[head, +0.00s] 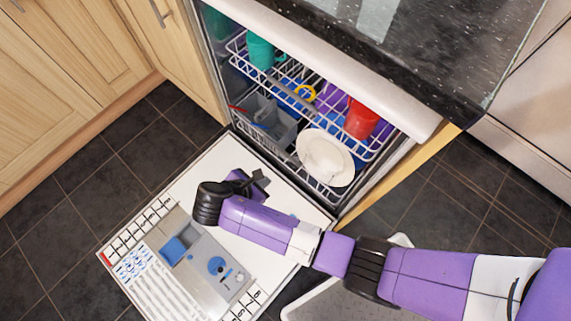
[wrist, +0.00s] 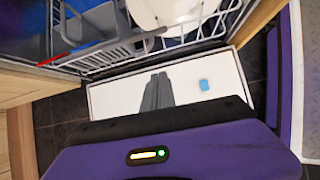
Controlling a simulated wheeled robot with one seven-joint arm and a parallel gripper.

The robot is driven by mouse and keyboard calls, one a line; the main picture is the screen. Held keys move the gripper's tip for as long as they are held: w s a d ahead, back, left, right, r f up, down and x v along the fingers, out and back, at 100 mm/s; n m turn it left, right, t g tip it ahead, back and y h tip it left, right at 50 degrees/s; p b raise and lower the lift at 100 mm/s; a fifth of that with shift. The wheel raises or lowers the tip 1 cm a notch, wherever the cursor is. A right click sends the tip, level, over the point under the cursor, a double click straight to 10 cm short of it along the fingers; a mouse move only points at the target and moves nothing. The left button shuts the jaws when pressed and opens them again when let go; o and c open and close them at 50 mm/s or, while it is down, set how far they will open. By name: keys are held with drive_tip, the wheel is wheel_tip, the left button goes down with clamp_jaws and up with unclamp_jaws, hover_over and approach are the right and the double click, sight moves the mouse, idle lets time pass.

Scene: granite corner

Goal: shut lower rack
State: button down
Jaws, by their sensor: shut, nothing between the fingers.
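The lower rack (head: 322,188) is a white wire rack low in the open dishwasher, holding a white plate (head: 325,157) and a grey cutlery basket (head: 268,121). Its front edge lies near the inner edge of the lowered door; I cannot tell exactly how far in it sits. In the wrist view its wire front (wrist: 160,42) crosses the top. My gripper (head: 262,181) is above the door, in front of the rack and apart from it. Its dark fingers (wrist: 157,90) are together and empty.
The dishwasher door (head: 215,170) lies open and flat below my arm, with a grey dispenser panel (head: 215,275). The upper rack (head: 238,48) holds a teal cup (head: 260,52) and a red cup (head: 360,120). A granite counter (head: 420,50) overhangs the opening. Wooden cabinets (head: 70,60) stand left.

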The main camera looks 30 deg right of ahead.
drive_tip(key=w+d+f+b, duration=0.4)
drive_tip(key=d+f+b, duration=0.2)
drive_tip(key=d, duration=0.4)
drive_tip(key=shift+w+f+h, duration=0.3)
drive_tip(key=shift+f+h, duration=0.1)
drive_tip(key=shift+f, duration=0.3)
drive_tip(key=d+p, duration=0.1)
drive_tip(key=d, duration=0.1)
drive_tip(key=w+d+p, duration=0.1)
drive_tip(key=shift+w+d+r, duration=0.1)
drive_tip(key=shift+d+r, duration=0.1)
drive_tip(key=shift+d, duration=0.2)
drive_tip(key=shift+w+d+f, duration=0.1)
drive_tip(key=shift+d+f, duration=0.05)
drive_tip(key=shift+d, duration=0.05)
